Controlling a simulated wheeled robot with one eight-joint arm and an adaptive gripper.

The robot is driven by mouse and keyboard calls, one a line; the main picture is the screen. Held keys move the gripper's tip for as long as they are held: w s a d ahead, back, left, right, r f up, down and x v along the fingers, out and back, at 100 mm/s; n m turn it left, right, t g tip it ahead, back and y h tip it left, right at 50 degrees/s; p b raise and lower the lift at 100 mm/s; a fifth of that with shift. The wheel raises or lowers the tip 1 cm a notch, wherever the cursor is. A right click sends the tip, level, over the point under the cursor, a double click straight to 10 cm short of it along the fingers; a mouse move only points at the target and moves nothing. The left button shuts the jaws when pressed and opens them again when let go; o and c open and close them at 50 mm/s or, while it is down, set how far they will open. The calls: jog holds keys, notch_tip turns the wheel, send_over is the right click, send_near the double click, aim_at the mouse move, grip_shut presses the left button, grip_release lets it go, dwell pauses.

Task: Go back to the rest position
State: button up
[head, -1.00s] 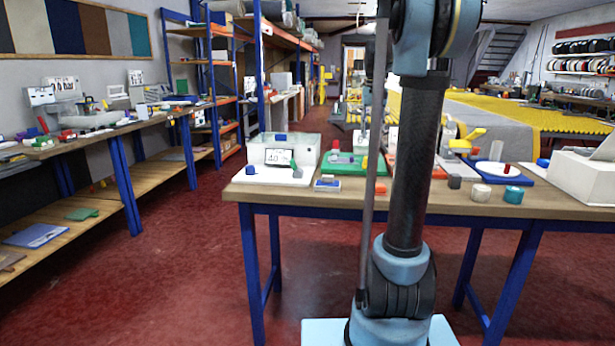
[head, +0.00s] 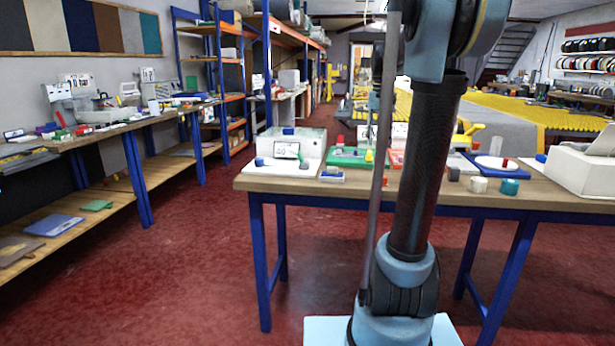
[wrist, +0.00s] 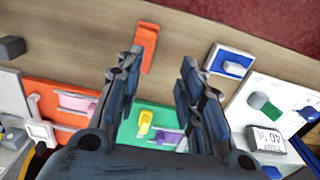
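My gripper (wrist: 160,78) is open in the wrist view, with its two dark fingers apart and nothing seen between them but the table top. It points down over the workbench (wrist: 210,25). An orange piece (wrist: 147,46) lies on the wood beside the left fingertip. A green board (wrist: 150,112) with a yellow piece (wrist: 145,122) and a purple piece (wrist: 166,138) lies below and between the fingers. In the head view my arm stands upright in front of the bench (head: 300,184), and the gripper cannot be made out behind it.
A white scale (head: 300,150) stands at the bench's left end, and a blue tray (head: 510,178) lies to the right. A side bench (head: 100,128) runs along the left wall. The red floor (head: 190,270) between is clear.

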jog(key=s+a+f+n+t, duration=0.1)
jog(key=s+a+f, duration=0.1)
jog(key=s+f, duration=1)
jog(key=s+a+f+t, duration=0.1)
jog(key=s+a+f, duration=0.1)
jog(key=s+f, duration=1.1)
jog(key=s, duration=0.4)
jog(key=shift+s+a+f+n, duration=0.15)
jog(key=shift+s+a+n, duration=0.2)
jog(key=shift+a+n, duration=0.05)
jog(key=shift+w+f, duration=0.2)
jog(key=shift+w, duration=0.25)
